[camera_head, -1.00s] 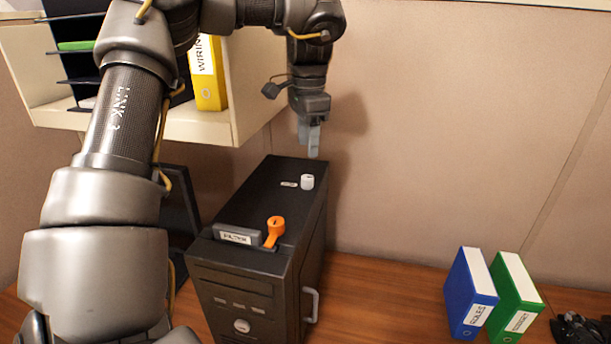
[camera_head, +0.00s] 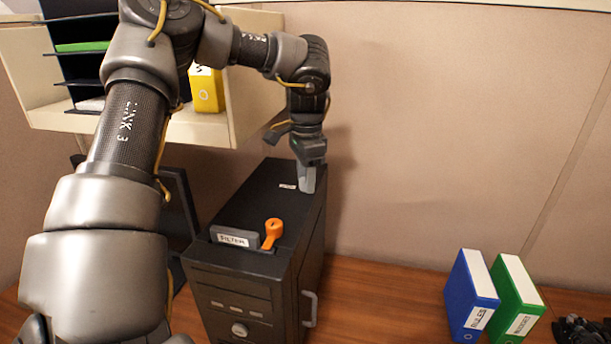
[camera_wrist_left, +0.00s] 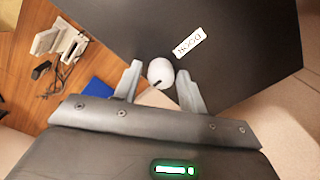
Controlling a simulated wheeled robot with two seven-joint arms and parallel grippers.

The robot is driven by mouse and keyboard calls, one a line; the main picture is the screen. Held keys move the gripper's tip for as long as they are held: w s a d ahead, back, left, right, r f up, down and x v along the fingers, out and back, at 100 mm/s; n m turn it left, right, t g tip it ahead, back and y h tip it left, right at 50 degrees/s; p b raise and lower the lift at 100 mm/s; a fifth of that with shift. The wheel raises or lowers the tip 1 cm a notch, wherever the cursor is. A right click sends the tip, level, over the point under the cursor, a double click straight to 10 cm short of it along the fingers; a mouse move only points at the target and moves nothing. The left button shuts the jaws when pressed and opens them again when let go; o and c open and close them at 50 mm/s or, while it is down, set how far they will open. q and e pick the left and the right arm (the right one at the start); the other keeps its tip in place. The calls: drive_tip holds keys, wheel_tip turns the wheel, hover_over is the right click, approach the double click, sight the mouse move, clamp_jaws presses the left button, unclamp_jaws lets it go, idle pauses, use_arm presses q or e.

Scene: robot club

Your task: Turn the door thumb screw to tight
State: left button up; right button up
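The door thumb screw is a small white knob (camera_wrist_left: 161,72) on top of the black computer case (camera_head: 262,198). In the left wrist view it has a dark line across its top and sits between the two fingertips. A label reading DOOR (camera_wrist_left: 188,42) is beside it. My left gripper (camera_head: 306,186) points down at the back of the case top, and its fingers hide the knob in the head view. In the left wrist view my left gripper (camera_wrist_left: 159,75) is open, with a finger on each side of the knob. My right gripper is not in view.
An orange lever (camera_head: 272,233) and a grey part labelled FILTER (camera_head: 235,236) are at the front of the case top. A shelf (camera_head: 190,125) overhangs on the left. A blue binder (camera_head: 470,295) and a green binder (camera_head: 515,297) stand on the desk at right.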

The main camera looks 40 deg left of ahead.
use_arm(q)
drive_tip(key=c, duration=0.7)
drive_tip(key=shift+m, duration=0.3)
drive_tip(key=shift+f+m+b, duration=0.1)
drive_tip(key=shift+m+b, duration=0.55)
drive_tip(key=shift+m, duration=2.05)
drive_tip(key=m, duration=0.6)
drive_tip(key=shift+p, duration=0.35)
drive_tip(key=m+p, duration=0.1)
drive_tip(key=m, duration=0.5)
